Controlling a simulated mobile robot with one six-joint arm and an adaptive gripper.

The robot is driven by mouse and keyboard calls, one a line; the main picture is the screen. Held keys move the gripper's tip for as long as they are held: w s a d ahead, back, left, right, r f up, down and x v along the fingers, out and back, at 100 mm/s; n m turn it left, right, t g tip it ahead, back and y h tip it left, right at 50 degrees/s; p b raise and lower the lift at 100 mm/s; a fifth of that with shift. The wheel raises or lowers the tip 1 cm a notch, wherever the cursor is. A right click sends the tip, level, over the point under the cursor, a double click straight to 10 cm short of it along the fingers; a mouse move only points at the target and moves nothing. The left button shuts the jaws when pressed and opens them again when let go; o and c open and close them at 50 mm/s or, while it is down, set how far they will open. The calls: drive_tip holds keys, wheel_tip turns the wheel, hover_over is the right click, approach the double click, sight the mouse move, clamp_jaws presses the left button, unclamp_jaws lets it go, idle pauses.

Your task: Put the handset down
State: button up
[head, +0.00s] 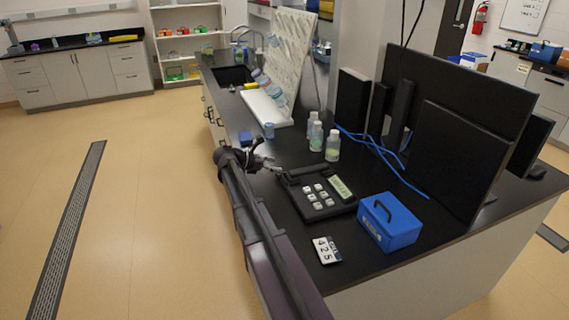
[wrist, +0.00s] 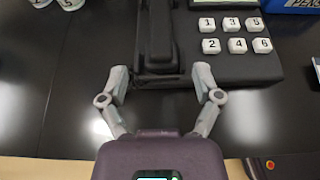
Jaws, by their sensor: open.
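The black desk phone (head: 322,196) sits on the dark bench top, with white number keys and a lit display. Its black handset (wrist: 158,35) lies along the phone's left side in the wrist view and appears to rest in its cradle. In the head view the handset (head: 303,171) is a dark bar at the phone's far edge. My gripper (wrist: 160,82) is open, with one fingertip on each side of the handset's near end and gaps visible. In the head view my gripper (head: 268,163) is beside the phone. Exact contact beneath the handset is hidden.
A blue box (head: 390,222) and a white number card (head: 327,250) are near the phone. Bottles (head: 332,146) stand behind it, with blue cables (head: 385,155) and dark monitors (head: 460,150) to the right. A drying rack (head: 290,55) stands farther back. Bare bench lies before the phone.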

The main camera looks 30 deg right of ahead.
idle(0.6)
drive_tip(key=shift+a, duration=0.1)
drive_tip(key=s+a+f+m+t+y, duration=0.1)
drive_tip(key=s+a+f+m+y, duration=0.2)
drive_tip(key=a, duration=0.7)
drive_tip(key=s+a+f+m+t+y, duration=0.1)
drive_tip(key=s+a+f+m+y, duration=0.3)
drive_tip(key=s+a+m, duration=0.3)
drive_tip(key=s+a+f+m+t+y, duration=0.1)
drive_tip(key=s+a+f+m+y, duration=0.3)
drive_tip(key=s+a, duration=0.5)
drive_tip(key=a+m+y, duration=0.1)
drive_tip(key=a+y, duration=0.1)
drive_tip(key=a, duration=0.3)
drive_tip(key=shift+f, duration=0.2)
drive_tip(key=shift+s, duration=0.1)
drive_tip(key=shift+r+p, duration=0.45)
